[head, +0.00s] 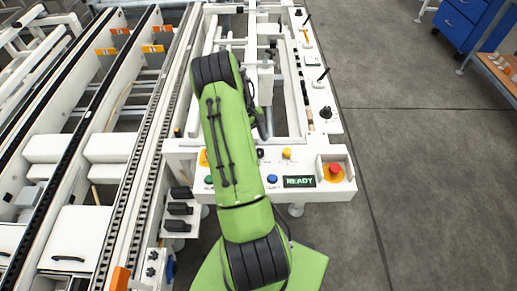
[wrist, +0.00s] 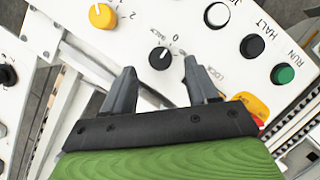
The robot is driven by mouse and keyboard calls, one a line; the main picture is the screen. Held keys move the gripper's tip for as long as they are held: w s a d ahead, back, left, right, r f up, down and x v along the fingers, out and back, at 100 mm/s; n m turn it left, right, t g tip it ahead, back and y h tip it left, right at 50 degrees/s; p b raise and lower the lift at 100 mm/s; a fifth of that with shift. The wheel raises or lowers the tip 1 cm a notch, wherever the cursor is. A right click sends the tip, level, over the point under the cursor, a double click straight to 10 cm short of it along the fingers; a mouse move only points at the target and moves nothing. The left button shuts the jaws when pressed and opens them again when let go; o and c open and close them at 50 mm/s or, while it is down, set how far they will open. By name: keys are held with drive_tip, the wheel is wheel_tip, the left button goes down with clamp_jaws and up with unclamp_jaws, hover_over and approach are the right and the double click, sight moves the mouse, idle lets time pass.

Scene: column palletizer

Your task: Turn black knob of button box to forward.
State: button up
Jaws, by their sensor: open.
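The black knob (wrist: 159,57) sits on the white panel of the button box (wrist: 205,65) in the wrist view. Its pale pointer mark seems to aim up and right, toward the printed 0; small lettering beside it reads like BACK. No forward label is readable. My gripper (wrist: 159,66) is open, one finger to each side of the knob in the picture. The knob shows clear between the fingertips, with nothing gripped; whether they touch it I cannot tell. In the head view the black knob (head: 260,153) shows just right of my green arm, and my gripper cannot be made out.
A yellow knob (wrist: 102,16), white button (wrist: 217,15), black HALT button (wrist: 252,46) and green RUN button (wrist: 283,74) surround it. A red emergency stop (head: 333,172) and READY display (head: 299,182) are on the right.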

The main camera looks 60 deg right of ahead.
sight(260, 151)
drive_tip(key=x, duration=0.4)
drive_tip(key=shift+r, duration=0.1)
drive_tip(key=c, duration=1)
drive_tip(key=shift+c, duration=0.2)
drive_tip(key=m, duration=0.2)
drive_tip(key=m+y+b, duration=0.1)
drive_tip(key=m, duration=0.1)
drive_tip(key=shift+d+m+t, duration=0.2)
drive_tip(key=shift+m+t, duration=0.1)
drive_tip(key=shift+t, duration=0.1)
drive_tip(key=shift+s+m+t+y+b, duration=0.1)
drive_tip(key=shift+m+t+y+b, duration=0.45)
drive_tip(key=shift+m, duration=1.65)
drive_tip(key=shift+y, duration=0.25)
